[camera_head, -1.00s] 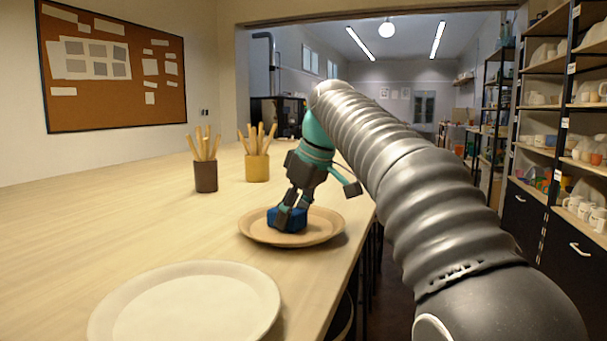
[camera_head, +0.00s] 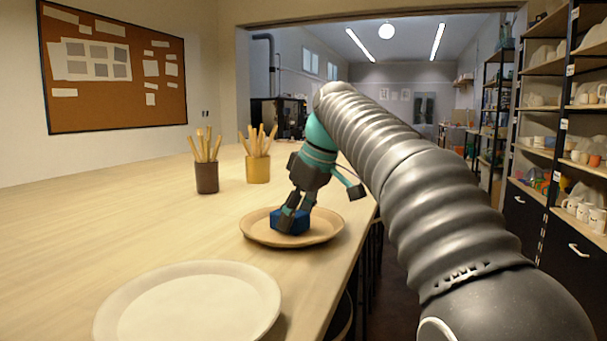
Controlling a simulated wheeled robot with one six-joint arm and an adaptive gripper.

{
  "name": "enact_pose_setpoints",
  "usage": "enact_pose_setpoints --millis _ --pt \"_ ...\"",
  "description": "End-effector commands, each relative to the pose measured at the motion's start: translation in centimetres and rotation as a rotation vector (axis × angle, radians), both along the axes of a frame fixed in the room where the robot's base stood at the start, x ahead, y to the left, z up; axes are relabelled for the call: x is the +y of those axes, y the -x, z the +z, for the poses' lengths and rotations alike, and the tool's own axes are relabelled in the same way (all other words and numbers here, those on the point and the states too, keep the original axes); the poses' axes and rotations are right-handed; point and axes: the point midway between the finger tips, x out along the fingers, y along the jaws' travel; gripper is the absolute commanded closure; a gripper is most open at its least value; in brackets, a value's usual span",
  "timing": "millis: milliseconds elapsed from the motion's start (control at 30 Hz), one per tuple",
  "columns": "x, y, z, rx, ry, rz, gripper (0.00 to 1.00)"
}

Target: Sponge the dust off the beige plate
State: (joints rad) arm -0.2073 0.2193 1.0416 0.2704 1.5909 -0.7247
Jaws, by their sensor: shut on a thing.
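The beige plate (camera_head: 328,233) lies on the table near its right edge. A blue sponge (camera_head: 280,223) is on the plate, left of its middle, and appears to touch the surface. My gripper (camera_head: 291,217) points down over the plate and is shut on the sponge, with its fingers covering part of it. I cannot make out any dust on the plate at this size.
A larger cream plate (camera_head: 190,308) lies in front on the table (camera_head: 110,228). A brown cup (camera_head: 206,178) and a yellow cup (camera_head: 257,169), both holding wooden tools, stand behind. The table's left side is clear. Shelves (camera_head: 560,105) with pottery stand at the right.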

Motion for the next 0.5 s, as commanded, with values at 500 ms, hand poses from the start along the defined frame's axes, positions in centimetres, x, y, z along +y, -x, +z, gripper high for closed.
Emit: enact_pose_setpoints --millis 500 --pt "-0.9 0.0 4.4 -0.001 0.001 0.001 0.77"
